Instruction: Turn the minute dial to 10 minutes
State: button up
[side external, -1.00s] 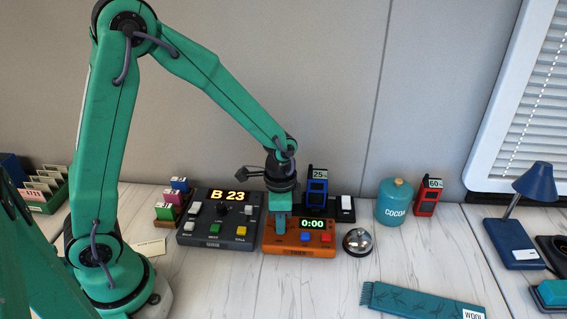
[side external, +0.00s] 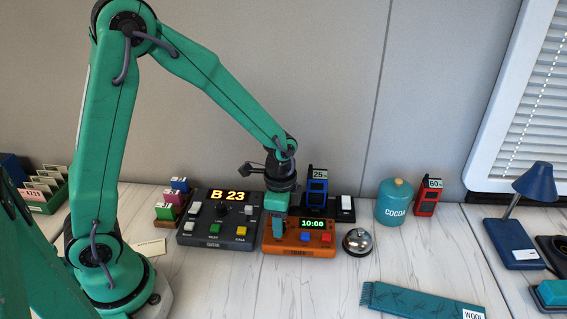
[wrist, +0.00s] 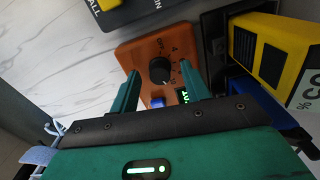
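The orange timer box (side external: 285,249) stands on the table below my gripper (side external: 278,232), and its display (side external: 313,223) reads 10:00. The black minute dial (wrist: 160,70) shows in the wrist view on the orange face (wrist: 130,54), with markings around it. In the side view the dial is hidden behind my gripper. In the wrist view my gripper (wrist: 160,68) is open, with one green finger on each side of the dial and visible gaps between fingers and dial. A blue button (side external: 305,237) and a red button (side external: 326,238) sit below the display.
A dark panel reading B 23 (side external: 214,226) stands close left of the timer. A blue device tagged 25 (side external: 317,190) stands behind it. A desk bell (side external: 357,242) is just right, with a teal cocoa tin (side external: 394,204) beyond.

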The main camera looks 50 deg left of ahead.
dwell(0.3)
jog(key=shift+r, duration=3.85)
jog(key=shift+r, duration=0.15)
jog(key=s+a+r+n+t, duration=0.2)
jog(key=s+r+n, duration=0.3)
jog(key=s+r, duration=0.1)
jog(key=s+a+r+n+t, duration=0.3)
jog(key=s+r+n, duration=0.2)
jog(key=s+r, duration=0.1)
jog(key=shift+s+t, duration=0.3)
jog(key=shift+s, duration=0.55)
jog(key=shift+r, duration=0.1)
